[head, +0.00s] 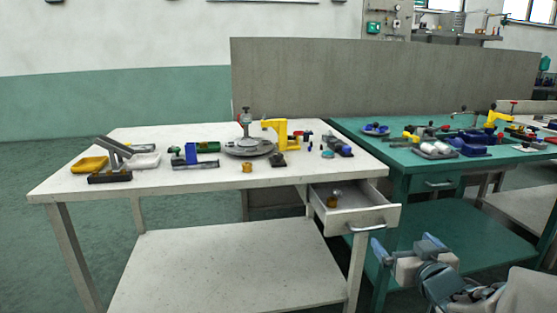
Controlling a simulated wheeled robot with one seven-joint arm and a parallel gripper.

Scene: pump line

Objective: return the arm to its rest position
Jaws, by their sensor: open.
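My gripper (406,250) is at the lower right of the head view, with my arm coming in from the bottom right corner. Its two fingers stand apart, and I see nothing between them. It is in front of the green table and to the right of the white table's open drawer (345,212), below the level of the tabletops. Part of my arm is cut off by the picture's lower edge.
The white table (105,198) holds a round grey fixture (248,147), a yellow bracket (281,133), yellow and white trays and several small parts. Its open drawer juts out near my gripper and holds a small item. The green table (395,155) stands close at right, also laden.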

